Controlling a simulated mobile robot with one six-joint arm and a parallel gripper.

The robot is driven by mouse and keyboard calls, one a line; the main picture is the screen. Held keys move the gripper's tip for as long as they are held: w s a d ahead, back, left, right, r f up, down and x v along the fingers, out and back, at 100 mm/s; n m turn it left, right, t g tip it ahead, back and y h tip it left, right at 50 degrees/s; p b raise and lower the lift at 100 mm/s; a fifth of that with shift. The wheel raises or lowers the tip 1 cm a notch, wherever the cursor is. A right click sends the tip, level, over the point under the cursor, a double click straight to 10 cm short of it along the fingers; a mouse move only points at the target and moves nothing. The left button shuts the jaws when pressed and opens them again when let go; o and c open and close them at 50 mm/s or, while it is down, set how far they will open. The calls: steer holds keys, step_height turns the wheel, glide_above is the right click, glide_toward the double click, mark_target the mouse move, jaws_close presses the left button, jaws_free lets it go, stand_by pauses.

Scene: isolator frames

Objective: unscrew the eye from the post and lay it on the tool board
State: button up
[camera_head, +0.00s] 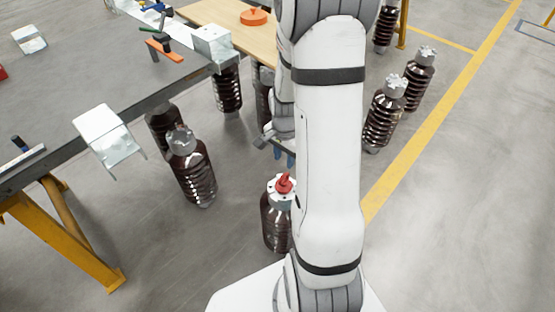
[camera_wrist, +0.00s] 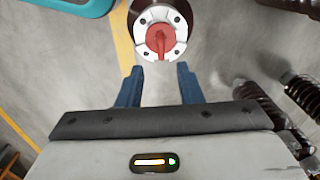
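The red eye (camera_head: 284,184) sits on the light metal cap of a dark brown ribbed post (camera_head: 274,222), just left of my arm in the head view. In the wrist view the eye (camera_wrist: 160,40) shows from above, at the middle of the round cap of the post (camera_wrist: 143,9). My gripper (camera_wrist: 158,84) has its two blue fingers spread apart, with nothing between them. The eye lies beyond the fingertips and between their lines. In the head view my gripper (camera_head: 284,158) is partly hidden behind my arm. The tool board cannot be told for certain.
A dark table (camera_head: 110,82) on yellow legs stands at the left, with tools and metal brackets on it. A wooden board (camera_head: 232,35) bears an orange round piece (camera_head: 254,16). Several other brown ribbed posts stand around on the grey floor. Open floor lies right of the yellow line (camera_head: 440,117).

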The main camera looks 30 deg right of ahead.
mark_target(285, 183)
steer(key=shift+d+f+m, duration=0.25)
steer(key=shift+f+m, duration=0.05)
steer(key=shift+f, duration=0.75)
step_height(285, 183, down, 10)
steer(key=b, duration=0.8)
steer(key=shift+r, duration=0.1)
steer(key=shift+c, duration=0.2)
jaws_close()
steer(key=shift+s, duration=0.15)
